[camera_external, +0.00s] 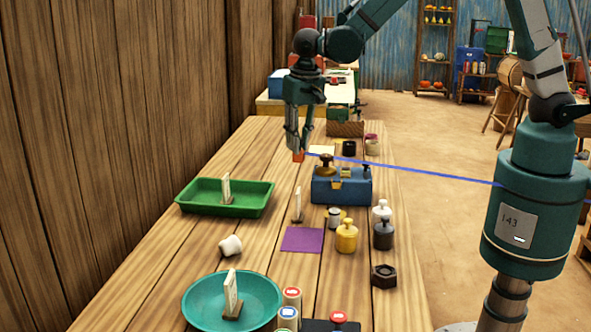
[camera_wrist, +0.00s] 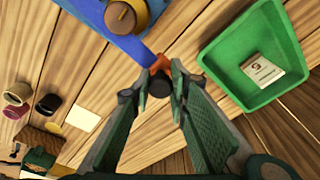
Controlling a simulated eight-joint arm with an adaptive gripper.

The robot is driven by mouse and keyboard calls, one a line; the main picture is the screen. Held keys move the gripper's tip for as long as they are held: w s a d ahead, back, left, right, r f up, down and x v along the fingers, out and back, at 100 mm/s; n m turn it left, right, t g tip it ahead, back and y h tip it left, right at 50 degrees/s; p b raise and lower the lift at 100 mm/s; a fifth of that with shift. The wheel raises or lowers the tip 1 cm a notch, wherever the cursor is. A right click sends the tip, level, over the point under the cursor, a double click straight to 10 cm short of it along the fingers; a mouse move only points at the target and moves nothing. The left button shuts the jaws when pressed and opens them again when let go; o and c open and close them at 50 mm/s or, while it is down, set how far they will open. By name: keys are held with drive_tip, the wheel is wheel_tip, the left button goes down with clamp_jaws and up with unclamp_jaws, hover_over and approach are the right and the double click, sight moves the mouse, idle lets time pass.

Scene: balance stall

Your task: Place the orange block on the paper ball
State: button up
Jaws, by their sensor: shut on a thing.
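The block (camera_external: 298,157) shows just below the fingertips in the external view, clear of the tabletop as far as I can tell. The fingers hide part of it. The paper ball (camera_external: 230,246) is a white crumpled lump on the table, between the green tray and the teal bowl, nearer the camera than my gripper. It does not show in the wrist view.
The green tray (camera_external: 188,201) and teal bowl (camera_external: 197,314) each hold an upright card. A thin blue line (camera_external: 420,172) crosses the external view.

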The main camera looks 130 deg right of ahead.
drive_tip(key=w+a+r+p, duration=0.1)
drive_tip(key=w+a+r, duration=0.15)
drive_tip(key=w, duration=0.65)
drive_tip(key=w+a+r+p, duration=0.15)
drive_tip(key=w+a, duration=0.25)
drive_tip(key=w, duration=0.5)
drive_tip(key=r+n+p, duration=0.1)
drive_tip(key=p, duration=0.2)
hover_over(228, 237)
drive_tip(key=shift+a+r, duration=0.1)
drive_tip(key=shift+r, duration=0.05)
wheel_tip(228, 237, down, 6)
drive_tip(key=shift+f, duration=0.25)
drive_tip(key=shift+f, duration=1.75)
drive_tip(key=shift+f+b, duration=0.15)
drive_tip(key=shift+b, duration=0.2)
